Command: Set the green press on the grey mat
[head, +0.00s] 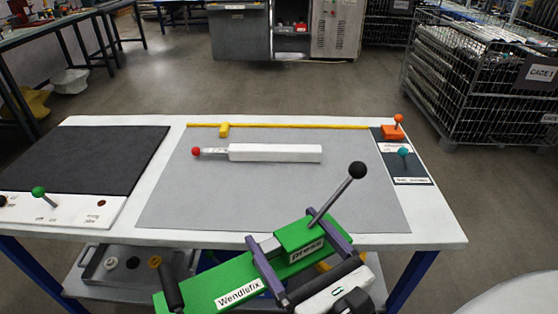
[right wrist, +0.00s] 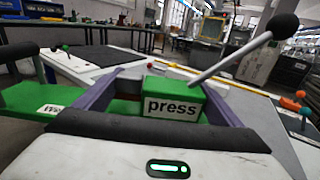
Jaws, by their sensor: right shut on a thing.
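In the right wrist view the press block (right wrist: 172,106) sits between the fingers. The grey mat (head: 200,210) lies flat in the middle of the white table. My left gripper is not in view.
A white bar with a red knob (head: 275,153) lies on the mat's back half; a yellow rail (head: 300,126) runs behind. A dark mat (head: 90,155) covers the left. Orange (head: 393,131) and teal (head: 403,153) levers stand at right. The mat's front half looks clear.

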